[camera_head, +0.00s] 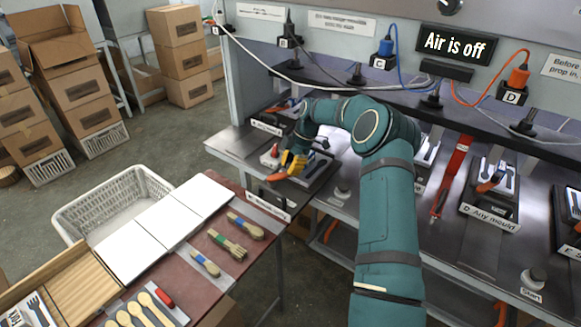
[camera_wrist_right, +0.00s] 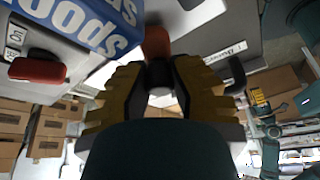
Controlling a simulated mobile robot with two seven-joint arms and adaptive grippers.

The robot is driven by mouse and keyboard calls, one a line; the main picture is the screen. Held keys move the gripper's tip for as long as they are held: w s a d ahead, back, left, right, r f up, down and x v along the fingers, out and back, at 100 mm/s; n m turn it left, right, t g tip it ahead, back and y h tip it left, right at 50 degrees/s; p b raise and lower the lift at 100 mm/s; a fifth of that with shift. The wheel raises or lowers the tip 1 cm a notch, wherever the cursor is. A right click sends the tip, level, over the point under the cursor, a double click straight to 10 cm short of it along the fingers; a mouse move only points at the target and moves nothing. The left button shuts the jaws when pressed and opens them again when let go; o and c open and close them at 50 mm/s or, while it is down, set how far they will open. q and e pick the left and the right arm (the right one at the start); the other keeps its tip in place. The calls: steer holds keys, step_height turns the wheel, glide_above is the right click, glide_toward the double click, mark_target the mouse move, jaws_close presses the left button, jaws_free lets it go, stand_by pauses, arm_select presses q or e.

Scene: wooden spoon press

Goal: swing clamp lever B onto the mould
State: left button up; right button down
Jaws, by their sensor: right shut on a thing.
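My right gripper (camera_head: 291,164) has yellow fingers and is at the second station from the left on the bench. In the right wrist view the fingers (camera_wrist_right: 160,88) are shut around a dark, narrow part. An orange-red grip (camera_wrist_right: 156,43) shows just beyond them; I take it as clamp lever B. The mould (camera_head: 318,172) lies beside the gripper, partly hidden by my right arm. Whether the lever touches the mould is hidden. My left gripper is not in view.
Station D (camera_head: 490,185) with its own orange-handled clamp is farther right. A table with spoons and white boards (camera_head: 165,222) is at lower left, beside a white basket (camera_head: 75,215). A sign (camera_head: 455,44) reads "Air is off".

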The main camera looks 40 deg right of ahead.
steer(key=shift+w+a+f+n, duration=0.1)
steer(key=shift+w+a+n, duration=0.1)
steer(key=shift+n, duration=0.2)
steer(key=c, duration=1.1)
jaws_free()
steer(key=shift+w, duration=0.1)
steer(key=shift+o, duration=0.2)
steer(key=shift+d, duration=0.1)
steer(key=shift+d+r, duration=0.1)
steer(key=shift+r, duration=0.15)
steer(key=v, duration=1.1)
steer(key=shift+r, duration=0.2)
steer(key=shift+d, duration=0.1)
